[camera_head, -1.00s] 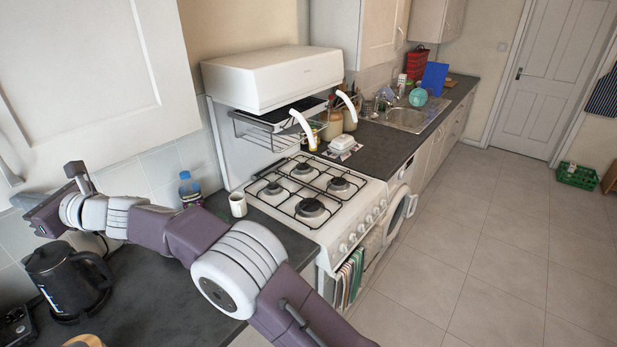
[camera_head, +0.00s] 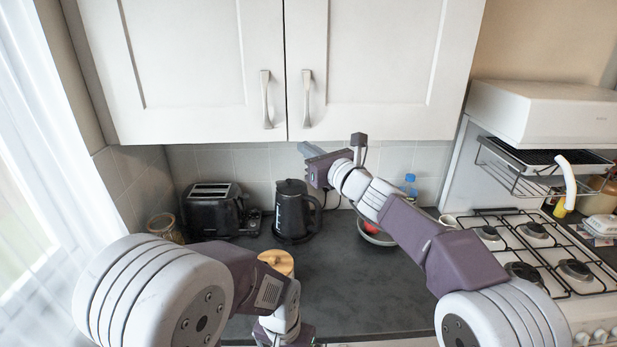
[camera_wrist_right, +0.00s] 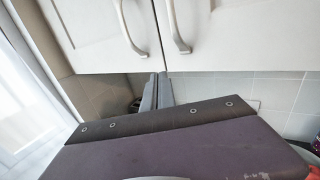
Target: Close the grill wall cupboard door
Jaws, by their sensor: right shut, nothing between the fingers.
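The white wall cupboard has a left door (camera_head: 200,60) and a right door (camera_head: 385,60), each with a metal handle by the middle seam. Both doors look flush, with no clear gap between them. In the right wrist view, the left door (camera_wrist_right: 85,35) and right door (camera_wrist_right: 240,35) also line up. My right gripper (camera_head: 305,150) is just below the cupboard's lower edge, near the seam; its fingers (camera_wrist_right: 156,92) are together and empty. Any contact with the doors cannot be made out. My left gripper's body (camera_head: 283,335) is at the bottom edge; its fingers are hidden.
A black toaster (camera_head: 212,208), a kettle (camera_head: 292,212) and a bowl (camera_head: 375,236) stand on the dark counter (camera_head: 345,290) below. The gas hob (camera_head: 540,235) and white grill hood (camera_head: 550,112) are at right. A curtained window (camera_head: 55,180) is at left.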

